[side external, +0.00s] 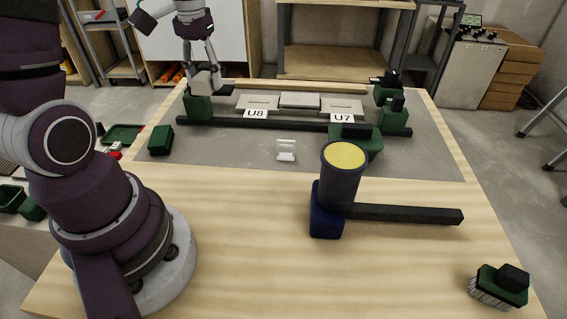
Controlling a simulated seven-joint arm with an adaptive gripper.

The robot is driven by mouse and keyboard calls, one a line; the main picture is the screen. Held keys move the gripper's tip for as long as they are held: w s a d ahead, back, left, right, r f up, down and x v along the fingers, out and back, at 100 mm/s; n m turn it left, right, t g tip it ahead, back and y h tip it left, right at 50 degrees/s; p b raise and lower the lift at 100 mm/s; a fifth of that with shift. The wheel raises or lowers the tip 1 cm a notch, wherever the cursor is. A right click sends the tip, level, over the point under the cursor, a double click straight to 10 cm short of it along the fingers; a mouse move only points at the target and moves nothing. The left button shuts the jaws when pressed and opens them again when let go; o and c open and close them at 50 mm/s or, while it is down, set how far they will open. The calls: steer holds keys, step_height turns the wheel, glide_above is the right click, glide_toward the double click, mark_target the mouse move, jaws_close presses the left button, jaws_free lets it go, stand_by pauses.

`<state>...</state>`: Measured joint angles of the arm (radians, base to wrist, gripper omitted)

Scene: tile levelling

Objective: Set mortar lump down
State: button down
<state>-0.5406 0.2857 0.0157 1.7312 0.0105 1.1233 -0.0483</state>
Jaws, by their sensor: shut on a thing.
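My gripper (203,68) hangs over the far left end of the tile setup. It is shut on a pale beige lump (206,82), which looks like the mortar lump. The lump is just above or touching a green block (198,107) at the left end of the dark rails; I cannot tell which. Pale tiles lie in a row to its right: a left tile (258,101), a middle tile (299,100) and a right tile (342,105). White labels U8 (255,114) and U7 (342,118) stand in front of the row.
A mallet (345,185) with a yellow face and a dark handle lies front centre. A small white piece (286,150) sits on the grey mat (230,160). A green box (160,140) is at left, a brush (500,287) at front right.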

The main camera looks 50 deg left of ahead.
step_height(320, 180, up, 6)
steer(key=shift+f, duration=0.2)
steer(key=w+d+m, duration=0.4)
steer(key=d, duration=0.5)
steer(key=m, duration=1.2)
glide_above(311, 316)
step_height(311, 316, down, 21)
steer(key=shift+r, duration=0.1)
steer(key=c, duration=0.7)
jaws_free()
steer(key=shift+o, duration=0.2)
